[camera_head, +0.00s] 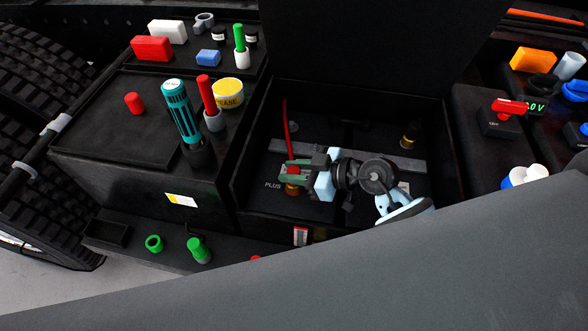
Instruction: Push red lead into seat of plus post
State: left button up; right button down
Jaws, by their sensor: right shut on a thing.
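The red lead (287,130) runs down the left part of the dark bay to a red end (293,171) over the plus post. My right gripper (290,172) is shut on this red end, its greenish fingers around it. The plus post (293,189) shows as a brass-coloured piece just under the fingers, beside the "PLUS" lettering. The fingers hide much of the join, so I cannot tell how deep the lead sits in the seat. My left gripper is not in view.
A grey bar (350,153) crosses the bay behind the gripper. Another brass post (411,134) stands at the bay's right. A teal tool (181,112) and a yellow grease tin (228,92) stand on the left shelf. A red-handled switch (509,107) is at right.

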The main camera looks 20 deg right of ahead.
jog(key=shift+s+f, duration=0.1)
jog(key=shift+f, duration=0.2)
jog(key=c, duration=1.1)
grip_release()
jog(key=shift+o, duration=0.2)
jog(key=shift+r, duration=0.15)
jog(key=v, duration=0.7)
jog(key=shift+s+d+r, duration=0.2)
jog(key=shift+d, duration=0.15)
